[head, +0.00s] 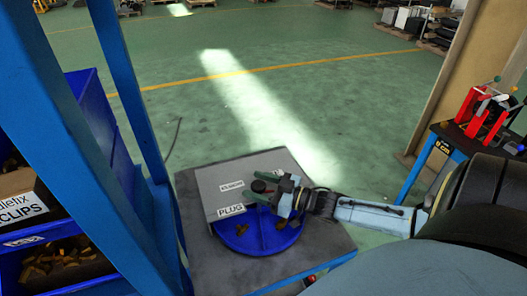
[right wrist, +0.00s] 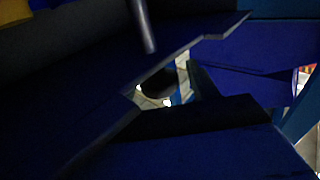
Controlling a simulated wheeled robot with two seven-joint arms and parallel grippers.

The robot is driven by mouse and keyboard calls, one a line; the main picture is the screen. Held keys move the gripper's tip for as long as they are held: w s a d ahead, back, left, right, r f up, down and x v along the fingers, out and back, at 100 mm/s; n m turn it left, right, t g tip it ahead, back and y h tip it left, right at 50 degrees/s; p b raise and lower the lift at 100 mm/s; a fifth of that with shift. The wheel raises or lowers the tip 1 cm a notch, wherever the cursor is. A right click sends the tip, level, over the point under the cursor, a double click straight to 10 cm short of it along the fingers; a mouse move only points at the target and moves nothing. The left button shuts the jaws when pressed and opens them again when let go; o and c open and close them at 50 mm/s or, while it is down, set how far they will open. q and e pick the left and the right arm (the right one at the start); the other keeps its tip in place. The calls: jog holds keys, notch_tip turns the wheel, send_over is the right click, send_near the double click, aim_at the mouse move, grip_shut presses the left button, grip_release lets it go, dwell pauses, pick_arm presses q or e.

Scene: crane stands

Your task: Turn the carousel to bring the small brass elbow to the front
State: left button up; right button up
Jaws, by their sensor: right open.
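The carousel is a blue round tray (head: 262,240) on a grey-topped stand. A grey cover (head: 215,188) with white labels, one reading PLUG, hides its far and left part. Small brown-brass pieces lie on the open front part, one at the left (head: 242,229) and one at the right (head: 281,224). They are too small to tell which is the small brass elbow. My right gripper (head: 257,186) is open over the carousel's middle, its fingers either side of a dark round knob; contact cannot be told. The right wrist view is dark, with blue panels (right wrist: 240,85) close by. My left gripper is out of view.
A blue rack with bins stands at the left, one bin (head: 60,262) holding brass parts. At the right is a small blue-legged table (head: 455,145) with a red stand (head: 485,112). The green floor behind the carousel is clear.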

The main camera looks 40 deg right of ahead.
jog(key=v, duration=1.3)
jog(key=shift+s, duration=0.2)
jog(key=shift+c, duration=0.5)
